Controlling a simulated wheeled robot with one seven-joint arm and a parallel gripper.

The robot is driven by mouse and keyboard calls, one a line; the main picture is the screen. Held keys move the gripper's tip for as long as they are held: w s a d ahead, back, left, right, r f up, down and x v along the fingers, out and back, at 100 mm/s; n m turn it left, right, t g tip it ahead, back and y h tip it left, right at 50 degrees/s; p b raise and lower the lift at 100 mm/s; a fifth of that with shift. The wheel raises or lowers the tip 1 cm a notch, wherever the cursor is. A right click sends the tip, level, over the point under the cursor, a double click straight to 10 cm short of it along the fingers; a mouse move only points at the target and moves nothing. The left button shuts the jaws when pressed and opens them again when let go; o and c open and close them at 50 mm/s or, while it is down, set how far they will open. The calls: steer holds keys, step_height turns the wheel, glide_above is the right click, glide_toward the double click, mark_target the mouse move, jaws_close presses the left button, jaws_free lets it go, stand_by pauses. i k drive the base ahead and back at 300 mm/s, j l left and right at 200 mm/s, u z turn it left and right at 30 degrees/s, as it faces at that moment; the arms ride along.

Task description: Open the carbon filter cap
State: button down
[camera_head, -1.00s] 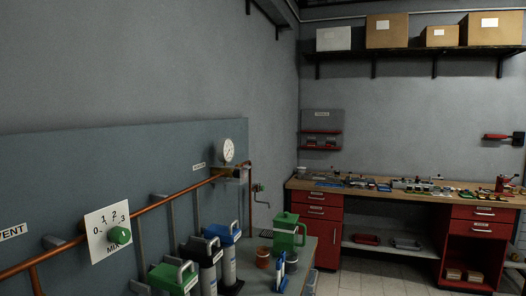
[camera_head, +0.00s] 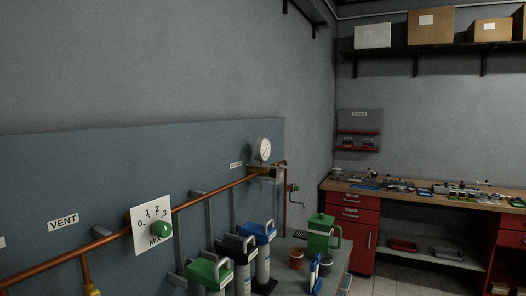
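Three upright filter cylinders stand by the blue-grey wall panel at the lower middle. One has a green cap (camera_head: 208,272), one a black cap (camera_head: 236,248) and one a blue cap (camera_head: 259,232). Each cap has a handle on top and sits on its body. The small labels on them are too small to read, so I cannot tell which is the carbon filter. The lower parts of the green and black ones are cut off by the picture's bottom edge. My gripper is not in view.
A copper pipe (camera_head: 196,200) runs along the panel past a green MIX knob (camera_head: 161,229) to a gauge (camera_head: 262,150). A green jug (camera_head: 320,234) and a brown pot (camera_head: 296,259) stand right of the filters. A red-drawered workbench (camera_head: 350,216) is behind, with bare floor before it.

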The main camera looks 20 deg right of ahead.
mark_target(242, 252)
steer(key=i+l+u, duration=0.1)
steer(key=l+u, duration=0.3)
steer(key=i+l+u, duration=0.1)
steer(key=l+u, duration=0.7)
steer(key=i+l+u, duration=0.1)
steer(key=l+u, duration=0.3)
steer(key=i+l+u, duration=0.1)
steer(key=l+u, duration=0.25)
